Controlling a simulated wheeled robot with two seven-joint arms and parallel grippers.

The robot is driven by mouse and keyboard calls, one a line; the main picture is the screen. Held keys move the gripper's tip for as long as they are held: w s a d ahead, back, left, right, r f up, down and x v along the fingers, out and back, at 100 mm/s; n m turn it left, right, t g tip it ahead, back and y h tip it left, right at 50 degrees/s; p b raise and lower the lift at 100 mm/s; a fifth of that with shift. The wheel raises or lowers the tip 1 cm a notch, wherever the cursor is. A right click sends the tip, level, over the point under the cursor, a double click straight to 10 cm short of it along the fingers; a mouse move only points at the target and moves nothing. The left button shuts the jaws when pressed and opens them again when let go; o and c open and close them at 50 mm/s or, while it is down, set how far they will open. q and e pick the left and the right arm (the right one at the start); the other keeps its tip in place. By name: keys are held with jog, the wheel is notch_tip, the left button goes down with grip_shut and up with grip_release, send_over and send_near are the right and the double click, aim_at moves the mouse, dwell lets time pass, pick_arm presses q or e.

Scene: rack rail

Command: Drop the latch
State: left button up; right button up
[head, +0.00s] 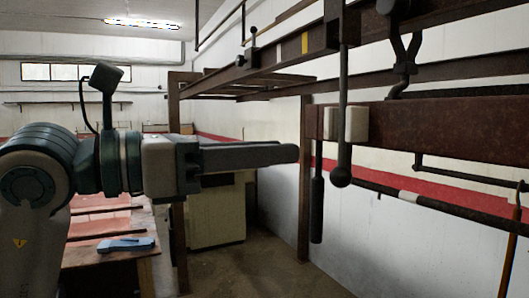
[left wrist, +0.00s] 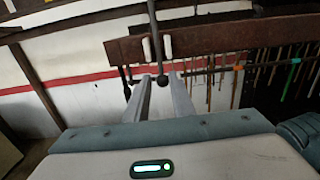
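A dark upright rod (head: 342,110) hangs from the rack rail and ends in a round ball knob (head: 341,177); it looks like the latch handle, though I cannot be sure. It passes a pale block (head: 347,124) on a rusty beam. My left gripper (head: 296,153) points right, its tips a little left of the knob in the head view. In the left wrist view the two fingers (left wrist: 161,76) are spread apart. The knob (left wrist: 162,84) shows between them, with no visible grip on it. My right gripper is out of view.
The rusty beam (head: 430,130) runs across the right, with a dark hanging handle (head: 317,208) below its end. Overhead rails (head: 250,70) cross above my arm. A table (head: 105,250) holds a blue object (head: 125,244). Several tools (left wrist: 240,80) hang behind.

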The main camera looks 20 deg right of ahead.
pick_arm(q)
grip_shut()
jog(key=shift+d+b, duration=0.15)
jog(key=shift+b, duration=0.35)
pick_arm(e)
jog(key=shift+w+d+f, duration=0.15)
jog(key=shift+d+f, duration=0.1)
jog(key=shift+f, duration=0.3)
pick_arm(q)
jog(key=shift+d+b, duration=0.1)
jog(key=shift+b, duration=0.2)
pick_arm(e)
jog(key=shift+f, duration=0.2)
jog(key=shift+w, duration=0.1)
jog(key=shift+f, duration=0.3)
